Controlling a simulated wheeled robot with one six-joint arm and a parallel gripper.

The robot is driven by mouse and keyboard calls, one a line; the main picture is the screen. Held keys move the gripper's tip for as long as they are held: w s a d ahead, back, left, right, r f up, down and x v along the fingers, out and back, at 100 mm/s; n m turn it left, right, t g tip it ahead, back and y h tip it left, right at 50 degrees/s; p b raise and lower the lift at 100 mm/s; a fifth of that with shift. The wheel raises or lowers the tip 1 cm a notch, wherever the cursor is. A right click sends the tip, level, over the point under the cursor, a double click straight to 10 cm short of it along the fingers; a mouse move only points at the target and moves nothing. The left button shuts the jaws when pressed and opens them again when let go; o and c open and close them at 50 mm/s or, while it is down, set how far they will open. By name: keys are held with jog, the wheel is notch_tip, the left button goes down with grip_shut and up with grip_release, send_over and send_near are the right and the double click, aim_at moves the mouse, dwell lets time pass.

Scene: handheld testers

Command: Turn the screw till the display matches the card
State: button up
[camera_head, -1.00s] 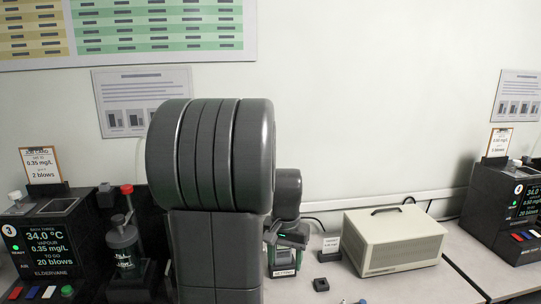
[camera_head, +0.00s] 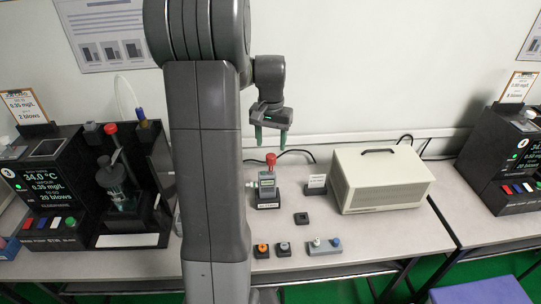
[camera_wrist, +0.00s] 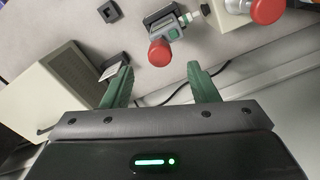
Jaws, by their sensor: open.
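My gripper (camera_head: 271,143) is open and empty, its green fingers pointing down above and behind a handheld tester (camera_head: 267,188) with a red top. In the wrist view the tester (camera_wrist: 167,28) and its red top (camera_wrist: 160,53) lie beyond and between the open fingertips (camera_wrist: 158,76). The tester's readout is too small to read. The job card (camera_head: 20,104) at far left shows 0.35 mg/L and 2 blows. The display (camera_head: 50,184) on the black unit below it reads 34.0 °C, 0.35 mg/L and 20 blows. I cannot make out the screw.
A cream box (camera_head: 382,180) stands right of the tester, with a small sign (camera_head: 317,184) between. A black block (camera_head: 301,218) and several small knobs (camera_head: 284,248) sit nearer the front. A glass flask (camera_head: 118,185) stands at left. A second black unit (camera_head: 503,165) is at right.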

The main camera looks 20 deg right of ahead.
aim_at(271, 155)
notch_tip(271, 155, down, 8)
jog(key=shift+f+p, duration=0.2)
jog(key=shift+p, duration=0.1)
grip_shut()
jog(key=m, duration=0.4)
dwell(0.4)
jog(key=shift+m, duration=0.3)
jog(key=m, duration=0.3)
jog(key=shift+m, duration=0.4)
